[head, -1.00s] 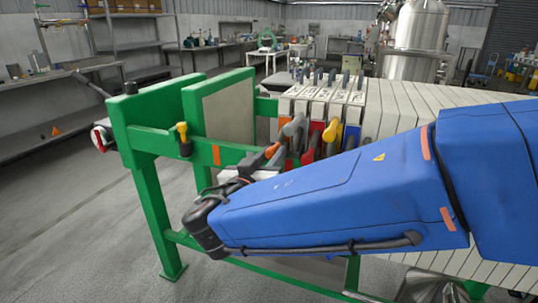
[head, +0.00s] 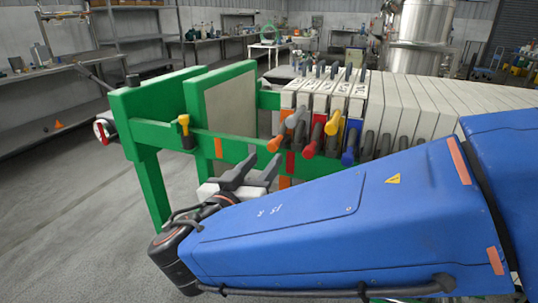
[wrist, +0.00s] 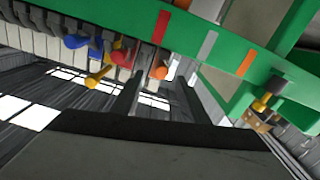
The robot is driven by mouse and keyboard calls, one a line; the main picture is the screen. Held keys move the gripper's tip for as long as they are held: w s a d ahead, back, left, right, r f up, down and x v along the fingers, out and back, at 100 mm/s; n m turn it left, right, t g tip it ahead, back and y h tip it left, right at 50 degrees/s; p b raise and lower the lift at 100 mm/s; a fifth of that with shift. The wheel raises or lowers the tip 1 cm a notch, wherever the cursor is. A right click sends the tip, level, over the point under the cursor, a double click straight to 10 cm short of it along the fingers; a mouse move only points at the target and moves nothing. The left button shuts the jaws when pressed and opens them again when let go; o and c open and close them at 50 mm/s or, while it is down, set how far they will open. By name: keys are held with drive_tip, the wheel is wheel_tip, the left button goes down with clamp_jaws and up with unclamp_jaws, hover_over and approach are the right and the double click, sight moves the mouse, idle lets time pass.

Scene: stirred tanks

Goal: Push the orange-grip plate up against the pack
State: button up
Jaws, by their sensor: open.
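The orange-grip plate's orange handle (head: 275,144) sticks out over the green side rail at the left end of the plate row. It also shows in the wrist view (wrist: 159,73), seen between my fingers. The pack of pale plates (head: 400,108) stands to its right, and I see no clear gap between the orange-grip plate and its neighbour. My gripper (head: 252,172) is open and empty, its dark fingers just below and left of the orange handle in the head view. Contact with the handle cannot be told. My blue arm hides the lower front of the plates.
Grey, red (head: 309,150), yellow (head: 332,124) and blue (head: 349,157) handles crowd close to the right. The green rail (head: 235,147) carries coloured marks. A green end frame with a pale-faced plate (head: 232,108) stands left, with open space between it and the row.

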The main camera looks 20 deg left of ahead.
drive_tip(key=s, duration=0.9)
drive_tip(key=shift+s+a, duration=0.15)
drive_tip(key=shift+a, duration=0.15)
drive_tip(key=w+d+f+g+h, duration=0.2)
drive_tip(key=w+d+g, duration=0.15)
drive_tip(key=d, duration=0.55)
drive_tip(key=w+d+f+g+h, duration=0.2)
drive_tip(key=w+d+f, duration=0.15)
drive_tip(key=d, duration=0.55)
drive_tip(key=w+d+f+g+h, duration=0.1)
drive_tip(key=w+d+f+g, duration=0.2)
drive_tip(key=d, duration=0.7)
drive_tip(key=s+d+f+g+y, duration=0.2)
drive_tip(key=s+d, duration=0.3)
drive_tip(key=d, duration=0.4)
drive_tip(key=s+d+f+m+g+y, duration=0.1)
drive_tip(key=s+d+f+g+y, duration=0.2)
drive_tip(key=d, duration=0.7)
drive_tip(key=shift+s+d+f+y, duration=0.2)
drive_tip(key=shift+s+f+y, duration=0.5)
drive_tip(key=shift+s+f, duration=0.75)
drive_tip(key=shift+s+r, duration=0.2)
drive_tip(key=shift+c, duration=0.9)
drive_tip(key=shift+d, duration=0.15)
drive_tip(key=shift+c, duration=0.2)
